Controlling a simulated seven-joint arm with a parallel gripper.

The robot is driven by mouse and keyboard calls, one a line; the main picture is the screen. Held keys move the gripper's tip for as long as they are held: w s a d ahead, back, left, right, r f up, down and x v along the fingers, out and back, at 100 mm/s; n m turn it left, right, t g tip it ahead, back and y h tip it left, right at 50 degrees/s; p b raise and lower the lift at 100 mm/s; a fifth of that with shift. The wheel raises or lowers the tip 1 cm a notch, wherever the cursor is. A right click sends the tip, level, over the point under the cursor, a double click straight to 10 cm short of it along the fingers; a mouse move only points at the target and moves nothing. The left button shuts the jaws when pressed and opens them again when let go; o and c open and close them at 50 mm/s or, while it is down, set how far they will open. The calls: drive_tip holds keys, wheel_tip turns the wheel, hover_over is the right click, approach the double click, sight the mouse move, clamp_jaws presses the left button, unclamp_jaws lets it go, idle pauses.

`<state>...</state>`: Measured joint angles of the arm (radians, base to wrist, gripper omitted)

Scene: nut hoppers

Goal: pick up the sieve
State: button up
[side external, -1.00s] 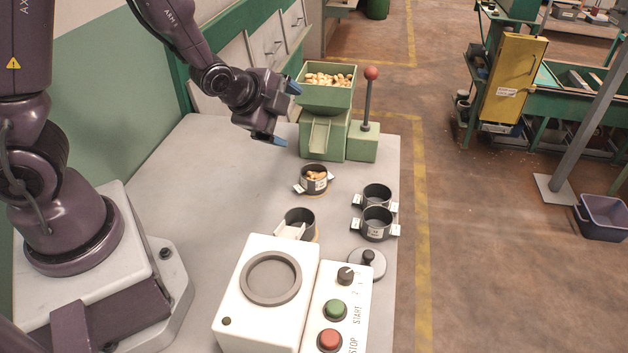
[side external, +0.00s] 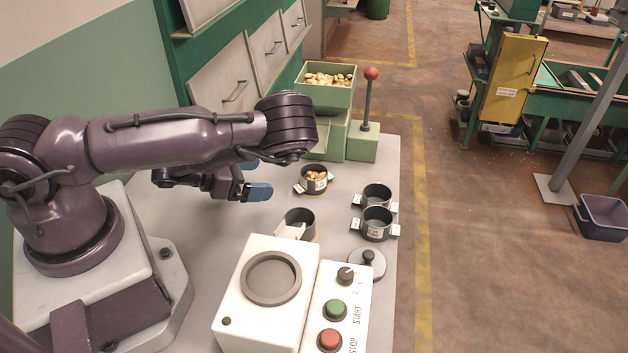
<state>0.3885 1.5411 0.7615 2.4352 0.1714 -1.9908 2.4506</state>
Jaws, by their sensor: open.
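Several small round dark cups with side tabs stand on the grey table, and I cannot tell for sure which is the sieve. One cup with nuts in it (side external: 314,186) stands near the green hopper. An empty-looking cup (side external: 300,217) with a pale piece at its left side stands behind the white machine. Two more cups, a far one (side external: 377,192) and a near one (side external: 376,229) with white labels, stand close together at the right. My gripper (side external: 254,177), with blue fingertips, is open and empty, above the table left of the nut cup, apart from all cups.
The green hopper (side external: 325,95) holds nuts, and a red-knobbed lever (side external: 368,98) stands beside it. The white machine (side external: 236,300) has a round ring on top and a button panel (side external: 352,318) beside it. A knobbed disc (side external: 368,264) lies near the table's right edge.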

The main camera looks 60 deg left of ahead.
drive_tip(key=x, duration=1.2)
drive_tip(key=shift+w, duration=0.25)
drive_tip(key=c, duration=1)
drive_tip(key=shift+c, duration=0.5)
drive_tip(key=shift+r, duration=0.1)
